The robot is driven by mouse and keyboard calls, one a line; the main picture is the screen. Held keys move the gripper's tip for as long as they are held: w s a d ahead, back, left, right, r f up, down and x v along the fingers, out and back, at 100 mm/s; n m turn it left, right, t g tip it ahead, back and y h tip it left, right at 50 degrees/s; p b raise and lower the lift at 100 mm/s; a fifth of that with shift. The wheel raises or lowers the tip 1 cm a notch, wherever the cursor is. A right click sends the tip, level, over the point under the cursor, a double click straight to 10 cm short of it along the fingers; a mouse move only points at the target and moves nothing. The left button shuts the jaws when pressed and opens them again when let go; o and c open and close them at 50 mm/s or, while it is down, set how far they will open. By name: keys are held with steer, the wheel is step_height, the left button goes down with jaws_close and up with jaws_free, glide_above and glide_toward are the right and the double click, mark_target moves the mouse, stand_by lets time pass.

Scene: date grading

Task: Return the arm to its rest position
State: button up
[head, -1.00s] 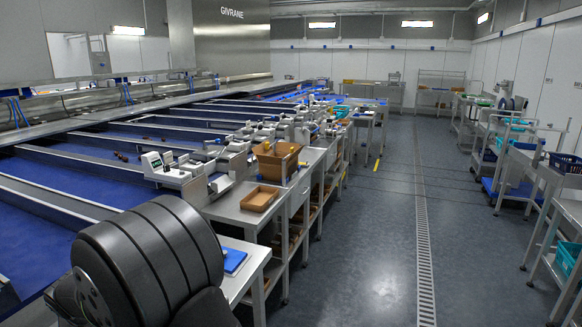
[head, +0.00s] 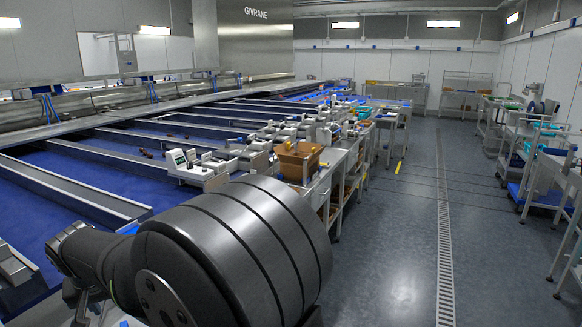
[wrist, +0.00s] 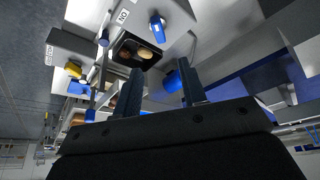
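In the wrist view, the two dark fingers of my gripper (wrist: 160,82) stand apart with a gap between them. I see nothing held in the gap. Beyond the fingertips is a dark tray (wrist: 118,42) with brownish pieces in it. Near it is a blue item (wrist: 157,25) on a pale surface. In the head view, my large dark arm link fills the lower middle, and my arm reaches to the lower left. The gripper's fingers cannot be made out there.
Blue sorting lanes (head: 55,185) with metal dividers run along the left. A white bench device (head: 190,168) and a brown crate (head: 299,164) stand on the workbench behind my arm. The aisle floor (head: 395,240) to the right is clear. Carts (head: 540,160) line the right wall.

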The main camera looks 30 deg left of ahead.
glide_toward(123, 326)
steer(key=x, duration=0.8)
steer(key=shift+w+a+f, duration=0.1)
steer(key=shift+w+f, duration=0.05)
steer(key=shift+f, duration=0.25)
steer(key=shift+r+n, duration=0.15)
steer(key=shift+n, duration=0.45)
steer(key=shift+r+g, duration=0.2)
steer(key=shift+g, duration=0.1)
steer(key=d+v, duration=0.1)
steer(key=v, duration=1.6)
steer(key=w+a+f+n+g+h, duration=0.1)
steer(key=a+f+n, duration=0.2)
steer(key=f, duration=0.5)
steer(key=shift+w+a+f+n+h, duration=0.25)
steer(key=shift+f+n+h, duration=0.15)
steer(key=shift+n, duration=0.3)
steer(key=shift+d, duration=0.1)
